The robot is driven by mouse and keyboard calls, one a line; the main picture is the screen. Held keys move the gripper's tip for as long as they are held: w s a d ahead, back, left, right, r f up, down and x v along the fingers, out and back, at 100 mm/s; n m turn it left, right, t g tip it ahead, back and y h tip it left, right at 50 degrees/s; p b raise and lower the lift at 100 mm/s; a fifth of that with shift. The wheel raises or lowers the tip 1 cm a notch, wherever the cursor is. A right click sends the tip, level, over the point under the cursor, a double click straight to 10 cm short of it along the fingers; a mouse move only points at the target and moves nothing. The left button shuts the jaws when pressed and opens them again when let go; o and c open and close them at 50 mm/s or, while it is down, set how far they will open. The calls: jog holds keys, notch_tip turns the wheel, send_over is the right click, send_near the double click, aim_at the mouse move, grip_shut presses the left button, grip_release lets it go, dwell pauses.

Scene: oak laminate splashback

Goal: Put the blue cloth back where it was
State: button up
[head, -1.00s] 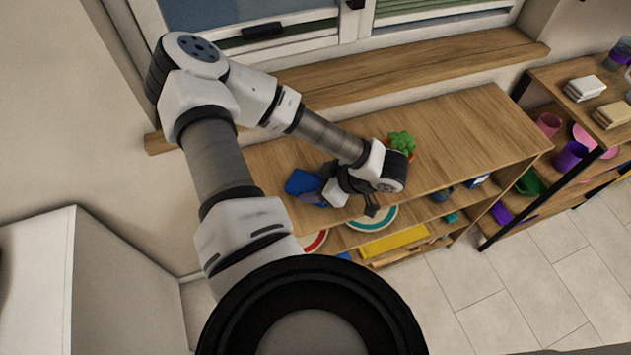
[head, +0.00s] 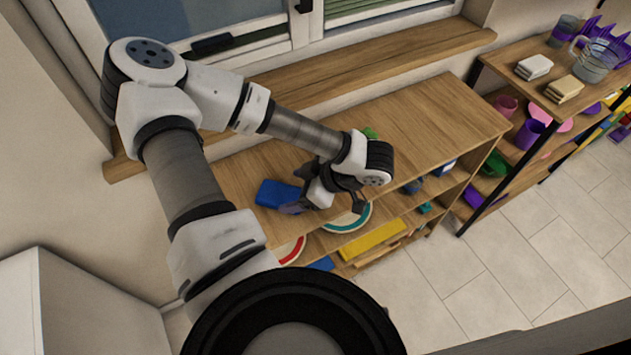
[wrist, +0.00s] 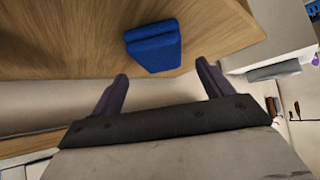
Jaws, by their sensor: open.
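The blue cloth (head: 277,193) lies folded on the wooden top of the low shelf unit (head: 430,120), near its left end. In the wrist view the cloth (wrist: 154,46) lies beyond my fingertips, roughly between their lines, and apart from both fingers. My gripper (wrist: 163,72) is open and empty. In the head view my gripper (head: 292,208) is low over the shelf top, right beside the cloth, and its fingers partly overlap the cloth's lower right edge.
A green plant (head: 370,134) stands behind my wrist, mostly hidden. Plates and a yellow item (head: 372,241) sit on the shelves below. Another shelf at right holds folded white cloths (head: 534,67), tan cloths (head: 564,89) and a glass jug (head: 594,62). The shelf top's right part is clear.

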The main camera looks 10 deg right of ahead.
jog(key=b+v, duration=0.1)
jog(key=v, duration=0.7)
jog(key=shift+b, duration=0.3)
